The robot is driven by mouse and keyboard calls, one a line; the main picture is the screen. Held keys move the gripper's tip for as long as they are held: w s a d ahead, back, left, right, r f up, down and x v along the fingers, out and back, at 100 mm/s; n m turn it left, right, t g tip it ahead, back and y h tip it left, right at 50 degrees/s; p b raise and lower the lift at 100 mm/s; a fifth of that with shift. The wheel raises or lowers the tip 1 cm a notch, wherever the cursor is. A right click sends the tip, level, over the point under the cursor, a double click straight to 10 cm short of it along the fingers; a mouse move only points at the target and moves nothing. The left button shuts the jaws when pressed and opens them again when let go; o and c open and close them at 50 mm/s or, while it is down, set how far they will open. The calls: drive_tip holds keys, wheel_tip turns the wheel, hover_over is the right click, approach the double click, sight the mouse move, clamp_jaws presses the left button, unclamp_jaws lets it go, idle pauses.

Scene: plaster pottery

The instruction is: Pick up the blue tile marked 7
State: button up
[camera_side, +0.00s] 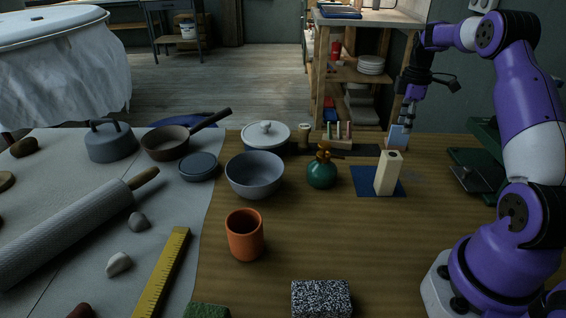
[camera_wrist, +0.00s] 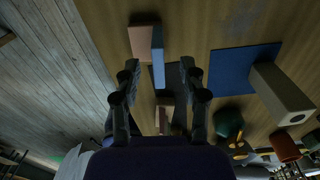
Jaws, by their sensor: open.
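A light blue tile (camera_side: 397,137) stands upright at the back right of the table, beneath my gripper (camera_side: 409,115). In the wrist view the blue tile (camera_wrist: 158,57) shows as a narrow upright slab beside a pinkish block (camera_wrist: 143,42). No 7 can be read on it in either view. My gripper (camera_wrist: 160,70) is open and empty, pointing down. In the wrist view its two fingertips lie left and right of the tile's near end. I cannot tell how far above the tile they are.
A cream block (camera_side: 387,173) stands on a dark blue mat (camera_side: 364,185), nearer the camera. A rack of coloured sticks (camera_side: 338,137), a dark slab (camera_side: 362,150) and a green pot (camera_side: 321,172) are to the left. The table's back edge is close behind the tile.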

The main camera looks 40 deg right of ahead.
sight(397, 145)
drive_tip(key=f, duration=0.5)
drive_tip(key=shift+w+a, duration=0.1)
drive_tip(key=shift+w, duration=0.1)
clamp_jaws()
drive_tip(key=shift+r, duration=0.1)
